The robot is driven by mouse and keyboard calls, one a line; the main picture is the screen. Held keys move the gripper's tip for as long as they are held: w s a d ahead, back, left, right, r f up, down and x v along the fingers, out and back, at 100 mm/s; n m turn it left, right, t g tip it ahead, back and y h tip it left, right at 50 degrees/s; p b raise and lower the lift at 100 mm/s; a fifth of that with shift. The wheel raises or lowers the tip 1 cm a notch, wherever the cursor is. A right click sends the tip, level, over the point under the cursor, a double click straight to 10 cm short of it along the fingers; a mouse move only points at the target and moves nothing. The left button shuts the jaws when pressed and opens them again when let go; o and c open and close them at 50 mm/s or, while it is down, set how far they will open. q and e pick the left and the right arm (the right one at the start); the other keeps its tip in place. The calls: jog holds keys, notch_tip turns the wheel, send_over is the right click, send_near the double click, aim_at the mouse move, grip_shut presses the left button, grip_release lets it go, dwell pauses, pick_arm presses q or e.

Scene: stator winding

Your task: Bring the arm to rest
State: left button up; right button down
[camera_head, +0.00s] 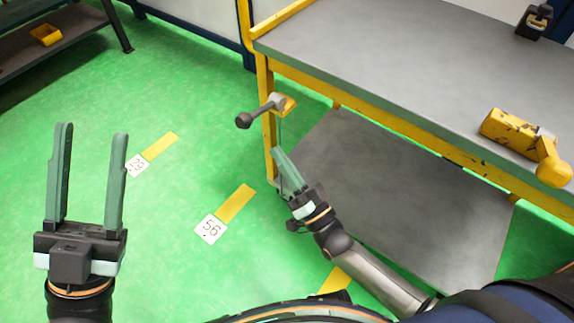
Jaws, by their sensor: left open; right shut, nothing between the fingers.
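My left gripper (92,132) is at the left of the head view, upright over the green floor, with its two green fingers wide apart and nothing between them. My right gripper (279,152) is near the middle, beside the yellow front leg of the workbench. Its fingers are together and hold nothing. My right arm comes in from the lower right and passes in front of the bench's lower shelf.
A workbench (390,65) with a grey top and yellow frame fills the right side. A crank handle (262,110) juts from its left end, just above my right gripper. A yellow tool (522,142) lies on the top.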

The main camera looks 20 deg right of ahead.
pick_arm(q)
jog(key=shift+s, duration=0.1)
pick_arm(e)
jog(key=shift+s+f, duration=0.1)
dwell(0.4)
